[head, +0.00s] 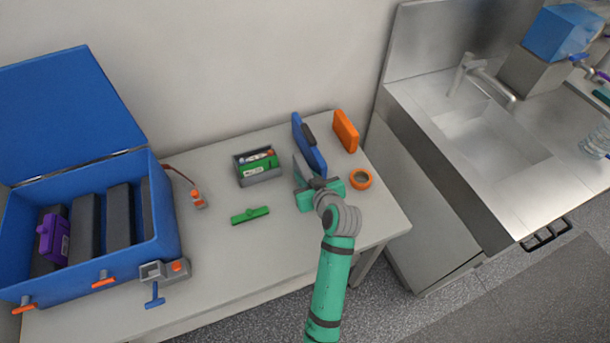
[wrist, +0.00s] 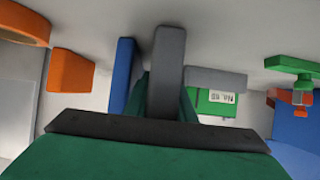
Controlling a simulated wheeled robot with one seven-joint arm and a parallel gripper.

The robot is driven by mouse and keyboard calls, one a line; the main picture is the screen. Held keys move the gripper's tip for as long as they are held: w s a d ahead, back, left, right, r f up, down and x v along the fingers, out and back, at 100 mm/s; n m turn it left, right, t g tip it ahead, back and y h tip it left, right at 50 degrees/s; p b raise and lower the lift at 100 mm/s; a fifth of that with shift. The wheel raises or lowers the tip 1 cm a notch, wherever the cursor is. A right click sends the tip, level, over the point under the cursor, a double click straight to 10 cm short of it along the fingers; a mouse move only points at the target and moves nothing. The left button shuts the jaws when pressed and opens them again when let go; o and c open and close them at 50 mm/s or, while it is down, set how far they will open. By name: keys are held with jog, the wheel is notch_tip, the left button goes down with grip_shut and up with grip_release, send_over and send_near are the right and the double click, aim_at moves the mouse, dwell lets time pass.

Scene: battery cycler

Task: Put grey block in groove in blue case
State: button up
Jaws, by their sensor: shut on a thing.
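The grey block (head: 301,167) stands upright at my gripper (head: 318,187), over the right part of the table. In the wrist view the grey block (wrist: 168,70) sits between the two green fingers of my gripper (wrist: 165,100), which is shut on it. I cannot tell whether its lower end touches the table. The blue case (head: 166,222) stands open at the left end of the table with its lid up. Dark grey upright parts (head: 118,215) fill it with gaps between them. A purple block (head: 53,238) sits at its left side. The groove bottoms are hidden.
A blue panel (head: 309,145) and an orange block (head: 345,131) stand behind my gripper; an orange ring (head: 361,179) lies right. A grey box with a green pack (head: 259,168), a green piece (head: 250,215) and a grey-orange clamp (head: 165,271) lie toward the case.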

jog(key=o, duration=0.7)
jog(key=shift+o, duration=0.2)
jog(key=v, duration=1.2)
jog(key=shift+c, duration=0.4)
